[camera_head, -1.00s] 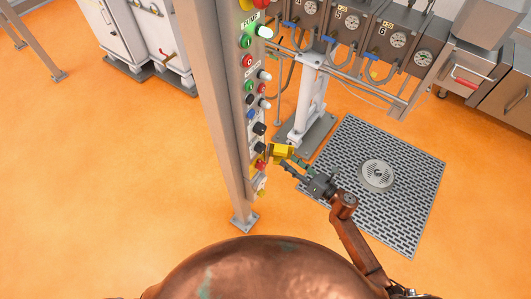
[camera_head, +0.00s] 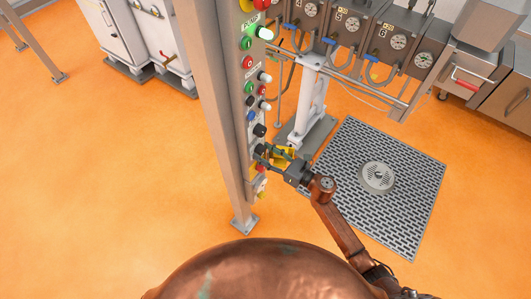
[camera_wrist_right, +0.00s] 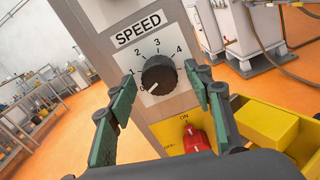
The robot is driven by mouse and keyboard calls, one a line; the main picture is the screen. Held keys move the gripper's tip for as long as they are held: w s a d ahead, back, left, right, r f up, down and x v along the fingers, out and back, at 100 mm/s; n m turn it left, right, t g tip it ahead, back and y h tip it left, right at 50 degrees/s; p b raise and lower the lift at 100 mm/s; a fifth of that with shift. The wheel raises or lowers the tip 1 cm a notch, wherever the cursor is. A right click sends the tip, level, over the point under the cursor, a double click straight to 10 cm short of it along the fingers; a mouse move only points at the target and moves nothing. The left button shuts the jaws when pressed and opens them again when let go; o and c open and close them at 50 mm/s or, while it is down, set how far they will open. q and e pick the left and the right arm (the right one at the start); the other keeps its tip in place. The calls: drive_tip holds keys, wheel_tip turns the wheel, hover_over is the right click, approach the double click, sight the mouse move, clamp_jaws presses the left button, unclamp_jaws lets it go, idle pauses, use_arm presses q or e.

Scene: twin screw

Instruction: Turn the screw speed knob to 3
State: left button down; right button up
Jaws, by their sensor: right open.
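The black speed knob (camera_wrist_right: 160,75) sits under a SPEED label (camera_wrist_right: 138,27) on a white dial plate in the right wrist view. Its white pointer mark is at the lower left, by the 0. My right gripper (camera_wrist_right: 162,80) is open, with one green-padded finger on each side of the knob; I cannot tell whether they touch it. In the head view my right gripper (camera_head: 268,153) is at the panel's right-hand face, by the knob (camera_head: 259,149), which it partly covers. My left gripper is not in view.
A red switch (camera_wrist_right: 196,138) on a yellow plate is just below the knob. A yellow box (camera_wrist_right: 268,124) sticks out at the lower right. More knobs and buttons line the panel column (camera_head: 215,100) above. A floor grate (camera_head: 408,190) lies to the right.

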drive_tip(key=shift+c, duration=0.6)
drive_tip(key=c, duration=1)
drive_tip(key=shift+c, duration=0.2)
